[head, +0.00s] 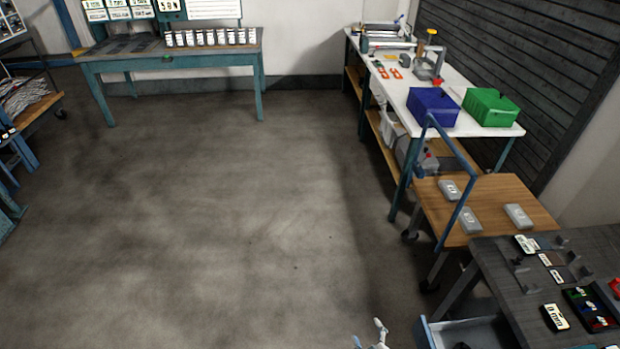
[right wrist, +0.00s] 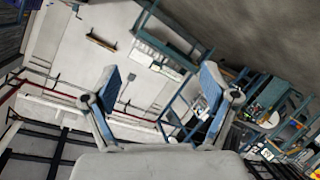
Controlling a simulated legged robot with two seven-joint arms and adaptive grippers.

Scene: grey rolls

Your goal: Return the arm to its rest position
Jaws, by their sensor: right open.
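My right gripper (head: 369,333) shows at the bottom edge of the head view, right of the middle, over the bare floor. Only its fingertips are in the picture. In the right wrist view the two blue-faced fingers (right wrist: 160,80) stand wide apart with nothing between them. The wrist camera looks tilted across the room towards a wall and shelving. My left gripper is not in view.
A grey table (head: 490,290) with small trays and labels stands at the lower right, close to the right gripper. Behind it are a wooden cart (head: 485,195) and a white bench (head: 455,75) with blue and green bins. A teal table (head: 170,60) with several small cylinders stands far back. The middle floor is clear.

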